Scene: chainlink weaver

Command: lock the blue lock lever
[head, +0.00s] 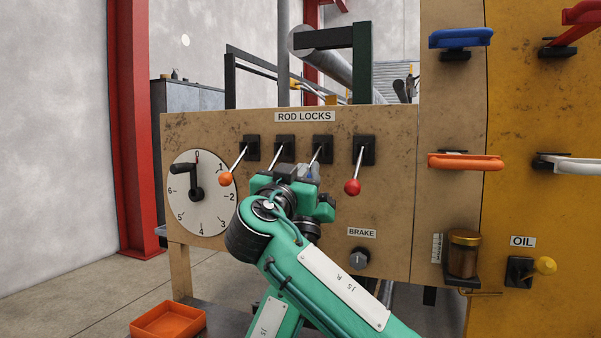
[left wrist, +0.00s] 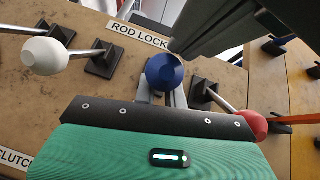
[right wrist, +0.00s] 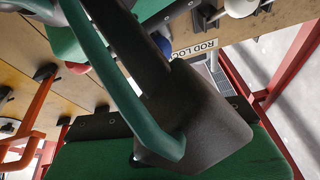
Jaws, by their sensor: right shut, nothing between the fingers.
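The blue lock lever shows its round blue knob (left wrist: 165,72) in the left wrist view, between the white knob and the red knob. In the head view I see only the rod of the third lever (head: 319,153), slanting down to the left; its end is hidden behind my green arm. My right gripper (head: 300,175) is shut and empty, close in front of the rod locks. Its fingertips are not clear.
The red lever (head: 352,187) is close on the right, the white knob (left wrist: 45,56) on the left. An orange lever (head: 226,179) hangs beside the dial (head: 200,215). The brake knob (head: 359,258) is below. Dark arm parts crowd both wrist views.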

